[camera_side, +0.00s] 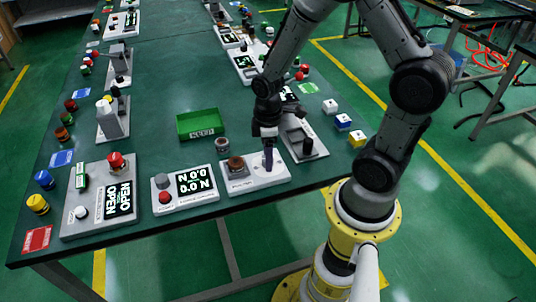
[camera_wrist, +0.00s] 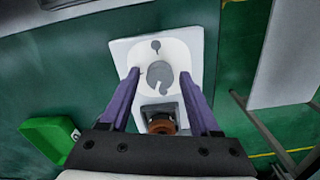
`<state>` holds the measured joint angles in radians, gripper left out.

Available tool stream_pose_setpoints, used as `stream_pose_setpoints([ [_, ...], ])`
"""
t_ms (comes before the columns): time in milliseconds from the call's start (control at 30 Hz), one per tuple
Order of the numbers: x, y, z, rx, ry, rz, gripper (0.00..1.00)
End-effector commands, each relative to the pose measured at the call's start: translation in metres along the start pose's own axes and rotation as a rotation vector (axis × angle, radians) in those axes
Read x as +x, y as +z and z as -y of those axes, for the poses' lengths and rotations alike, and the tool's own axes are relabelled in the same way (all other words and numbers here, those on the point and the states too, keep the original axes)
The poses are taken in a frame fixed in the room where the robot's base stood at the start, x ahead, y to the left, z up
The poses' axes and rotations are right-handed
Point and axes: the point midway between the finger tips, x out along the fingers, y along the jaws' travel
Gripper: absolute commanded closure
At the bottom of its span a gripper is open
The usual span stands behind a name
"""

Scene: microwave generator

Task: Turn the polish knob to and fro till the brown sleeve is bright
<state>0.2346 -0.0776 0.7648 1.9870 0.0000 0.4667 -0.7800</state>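The polish station is a pale box (camera_side: 255,181) near the front table edge. Its round grey knob (camera_wrist: 160,74) sits on a white dial plate in the wrist view, with a dark mark above it. The brown sleeve (camera_side: 237,165) stands on the same box, left of my gripper. In the wrist view the sleeve (camera_wrist: 162,126) shows dull brown in a dark-framed recess, partly hidden by my gripper body. My gripper (camera_side: 268,167) points down over the knob. Its purple fingers (camera_wrist: 159,73) are apart, one on each side of the knob, with visible gaps. The knob is hidden in the side view.
A display box (camera_side: 186,190) with a red button stands left of the station. A grey cylinder (camera_side: 222,145) and a green tray (camera_side: 200,124) are behind. A dark fixture (camera_side: 305,142) stands close on the right. Beyond the front table edge is open floor.

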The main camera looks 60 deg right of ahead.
Motion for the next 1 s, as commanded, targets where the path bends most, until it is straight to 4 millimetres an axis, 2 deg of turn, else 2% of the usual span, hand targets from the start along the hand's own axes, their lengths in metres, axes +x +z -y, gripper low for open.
stream_pose_setpoints([
  [33,-0.0001,0.0000,0.0000,0.000,0.000,0.000,0.48],
  [300,-0.0002,0.0001,0.0001,0.000,0.000,0.000,0.97],
  [333,-0.0002,0.0001,0.0001,0.000,0.000,0.000,1.00],
  [667,-0.0004,0.0002,0.0001,0.026,0.000,0.001,1.00],
  [1000,-0.0004,0.0003,0.0003,0.226,0.000,0.001,1.00],
])
